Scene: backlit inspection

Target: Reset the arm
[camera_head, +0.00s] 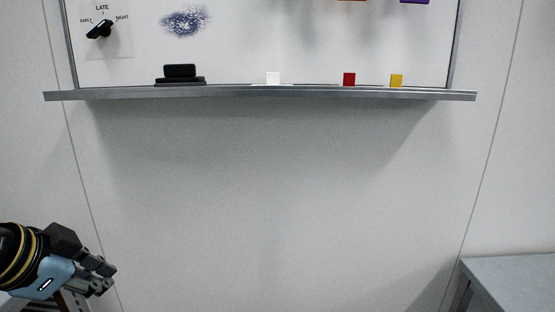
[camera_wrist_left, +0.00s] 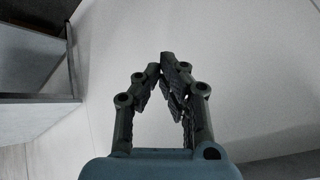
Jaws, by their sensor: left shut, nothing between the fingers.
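My left gripper (camera_head: 108,277) is at the lower left of the head view, below and to the left of the whiteboard ledge and clear of it. In the left wrist view its two dark fingers (camera_wrist_left: 163,68) meet at the tips, with nothing between them. My right gripper is in neither view.
A whiteboard (camera_head: 260,40) hangs on the wall. Its grey ledge (camera_head: 260,93) carries a black eraser-like block (camera_head: 180,72), a white block (camera_head: 273,78), a red block (camera_head: 349,79) and a yellow block (camera_head: 396,80). A black dial (camera_head: 100,30) is at upper left. A grey surface (camera_head: 510,275) stands lower right.

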